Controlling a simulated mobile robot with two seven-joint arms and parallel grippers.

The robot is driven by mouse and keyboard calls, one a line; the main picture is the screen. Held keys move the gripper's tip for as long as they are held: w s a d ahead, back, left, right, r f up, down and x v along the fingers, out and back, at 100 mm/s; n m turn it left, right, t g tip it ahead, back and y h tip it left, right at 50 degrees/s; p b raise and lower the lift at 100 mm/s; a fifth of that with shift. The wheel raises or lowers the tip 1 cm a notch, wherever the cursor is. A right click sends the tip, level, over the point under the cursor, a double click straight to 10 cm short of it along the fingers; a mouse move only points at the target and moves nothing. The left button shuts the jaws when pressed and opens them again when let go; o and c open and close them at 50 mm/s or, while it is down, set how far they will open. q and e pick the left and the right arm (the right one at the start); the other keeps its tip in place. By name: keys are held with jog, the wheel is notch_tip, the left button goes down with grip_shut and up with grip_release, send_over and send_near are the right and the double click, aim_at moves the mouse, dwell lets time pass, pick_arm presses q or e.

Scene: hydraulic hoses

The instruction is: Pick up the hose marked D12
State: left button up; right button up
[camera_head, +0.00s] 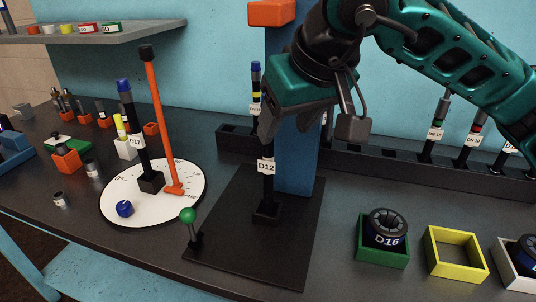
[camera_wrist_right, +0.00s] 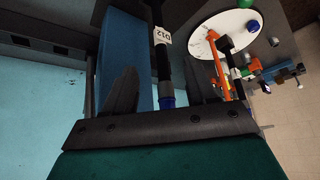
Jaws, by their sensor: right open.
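The hose marked D12 (camera_head: 267,187) is a black hose with a white D12 tag. It stands upright in a square black holder (camera_head: 268,211) on a dark plate in front of the blue column. My right gripper (camera_head: 268,128) is above the tag, at the hose's upper part, and hides the top end in the head view. In the right wrist view the D12 hose (camera_wrist_right: 163,65), with its blue end, lies between the spread dark fingers of the open gripper (camera_wrist_right: 160,80). I cannot tell whether either finger touches it. My left gripper is not in view.
The blue column (camera_head: 296,165) stands just behind the hose. A green-knobbed lever (camera_head: 188,216) is at the plate's left edge. A white dial (camera_head: 118,207) holds hose D17 and an orange pointer. Green (camera_head: 370,255) and yellow (camera_head: 445,269) boxes sit right. A hose rack runs behind.

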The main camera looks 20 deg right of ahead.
jog(key=shift+w+a+f+p, duration=0.1)
jog(key=shift+w+a+f, duration=0.1)
jog(key=shift+w, duration=0.75)
jog(key=shift+w+a+f+p, duration=0.15)
jog(key=shift+w, duration=0.75)
jog(key=shift+w+a+f+p, duration=0.1)
jog(key=shift+w+a+f, duration=0.1)
jog(key=shift+w, duration=0.75)
grip_shut()
